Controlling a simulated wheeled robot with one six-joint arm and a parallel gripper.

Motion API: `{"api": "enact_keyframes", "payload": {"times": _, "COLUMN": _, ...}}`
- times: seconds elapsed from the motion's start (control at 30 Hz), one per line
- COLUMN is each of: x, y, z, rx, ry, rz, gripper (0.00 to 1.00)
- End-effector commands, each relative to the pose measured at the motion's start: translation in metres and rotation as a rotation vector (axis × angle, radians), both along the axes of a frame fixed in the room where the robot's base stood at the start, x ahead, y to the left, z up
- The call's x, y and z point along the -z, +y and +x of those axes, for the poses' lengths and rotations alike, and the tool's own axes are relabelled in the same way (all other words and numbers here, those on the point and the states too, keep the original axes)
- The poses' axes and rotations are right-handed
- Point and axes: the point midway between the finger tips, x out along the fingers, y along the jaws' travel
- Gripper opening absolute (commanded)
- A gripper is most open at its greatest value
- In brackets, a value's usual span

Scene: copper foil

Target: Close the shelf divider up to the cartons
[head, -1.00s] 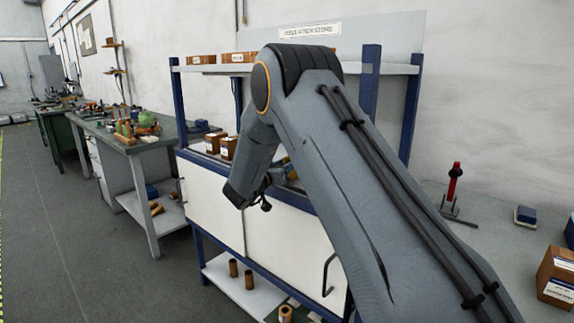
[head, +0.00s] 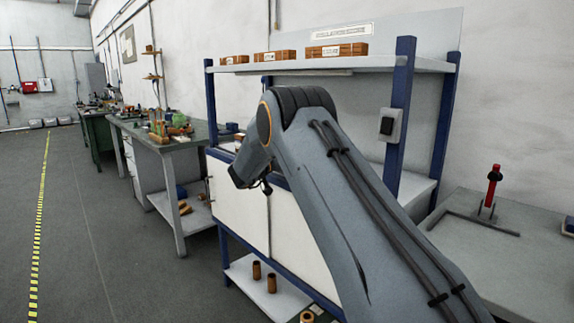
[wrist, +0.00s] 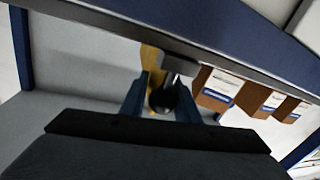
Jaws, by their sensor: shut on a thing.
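In the wrist view my gripper (wrist: 161,103) has its two dark fingers on either side of a dark round knob (wrist: 168,97) in front of a yellow piece (wrist: 151,58), which I take to be the shelf divider; its full shape is hidden. Several brown cartons (wrist: 219,91) with white and blue labels stand in a row to the right. A gap shows between the yellow piece and the nearest carton.
A blue rail (wrist: 230,37) crosses close above the fingers in the wrist view. In the head view the rack's upper shelf (head: 390,65) carries several cartons (head: 338,50), and a blue post (head: 399,110) stands right of my arm. Floor to the left (head: 90,230) is clear.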

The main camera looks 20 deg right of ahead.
Motion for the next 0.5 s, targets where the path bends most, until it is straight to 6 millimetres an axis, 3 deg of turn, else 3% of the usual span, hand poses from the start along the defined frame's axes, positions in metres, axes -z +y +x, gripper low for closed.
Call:
{"api": "enact_keyframes", "payload": {"times": 0.13, "x": 0.0007, "y": 0.0103, "z": 0.0083, "rx": -0.007, "ry": 0.003, "rz": -0.003, "gripper": 0.0}}
{"api": "enact_keyframes", "payload": {"times": 0.47, "x": -0.0002, "y": 0.0118, "z": 0.0089, "rx": -0.007, "ry": 0.004, "rz": -0.003, "gripper": 0.0}}
{"api": "enact_keyframes", "payload": {"times": 0.5, "x": -0.0002, "y": 0.0118, "z": 0.0089, "rx": -0.007, "ry": 0.004, "rz": -0.003, "gripper": 0.34}}
